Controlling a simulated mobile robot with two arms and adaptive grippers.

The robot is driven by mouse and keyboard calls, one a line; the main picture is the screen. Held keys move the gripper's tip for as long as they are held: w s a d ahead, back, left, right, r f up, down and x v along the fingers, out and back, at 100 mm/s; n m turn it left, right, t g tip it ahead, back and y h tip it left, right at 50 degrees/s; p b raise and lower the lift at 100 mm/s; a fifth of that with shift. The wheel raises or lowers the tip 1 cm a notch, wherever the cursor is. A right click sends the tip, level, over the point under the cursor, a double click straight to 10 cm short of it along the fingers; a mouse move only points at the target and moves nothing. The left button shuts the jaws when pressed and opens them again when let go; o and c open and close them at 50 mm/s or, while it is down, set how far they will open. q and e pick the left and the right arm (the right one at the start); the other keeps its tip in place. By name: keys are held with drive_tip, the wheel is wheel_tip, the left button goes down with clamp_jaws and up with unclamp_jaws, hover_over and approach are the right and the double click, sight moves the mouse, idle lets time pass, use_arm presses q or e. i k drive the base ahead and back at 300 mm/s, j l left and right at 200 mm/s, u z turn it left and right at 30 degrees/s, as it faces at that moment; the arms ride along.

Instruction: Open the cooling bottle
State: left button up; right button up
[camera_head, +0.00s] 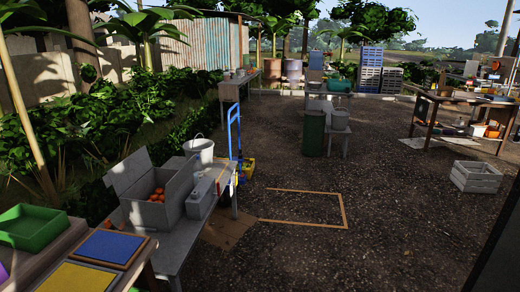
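I cannot pick out a cooling bottle for certain. A grey box-like container (201,196) stands on the near grey table (180,246), beside an open cardboard-like box (150,188) that holds orange fruit. Small items at the right end of this table are too small to name. Neither of my grippers shows in the head view.
A green tray (30,227) is at near left. A wooden crate (476,177) and a workbench (450,108) are at right. The middle ground is open, with a wooden outline (343,211).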

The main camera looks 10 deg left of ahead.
sight(197, 171)
drive_tip(key=i, duration=0.95)
drive_tip(key=i+z, duration=0.1)
drive_tip(key=i, duration=0.9)
drive_tip(key=i+l+u, duration=0.1)
drive_tip(key=i+u, duration=0.25)
drive_tip(key=i, duration=0.15)
drive_tip(key=i+l+u, duration=0.25)
drive_tip(key=i+u, duration=0.15)
drive_tip(key=i+l+u, duration=0.35)
drive_tip(key=i+l, duration=0.05)
drive_tip(key=i, duration=0.1)
